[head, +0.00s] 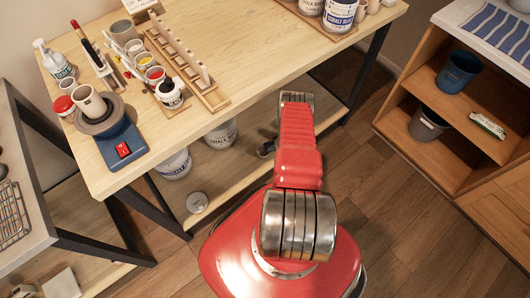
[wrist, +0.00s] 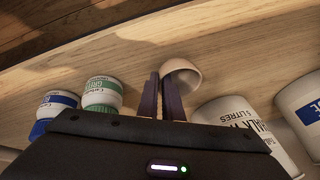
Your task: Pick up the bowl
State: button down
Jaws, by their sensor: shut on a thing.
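The bowl (wrist: 184,78) is small and pale cream, and it shows in the wrist view at the tips of my gripper (wrist: 160,80). The two dark fingers are close together with the bowl's wall pinched at their tips. The bowl is tilted, its opening partly facing the camera. Light wood lies behind it; I cannot tell whether the bowl touches that wood. In the head view my red arm reaches toward the lower part of the wooden table, and I make out neither the fingers nor the bowl there.
In the wrist view, a green-labelled jar (wrist: 103,92) and a blue-labelled jar (wrist: 58,102) stand left of the fingers, and white tubs (wrist: 232,115) stand to the right. In the head view, the table (head: 250,50) holds pottery tools, and tubs (head: 175,164) stand on its lower shelf.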

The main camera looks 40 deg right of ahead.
jog(key=shift+r, duration=0.1)
jog(key=shift+r, duration=1.75)
jog(key=s, duration=1.8)
jog(key=shift+f, duration=0.1)
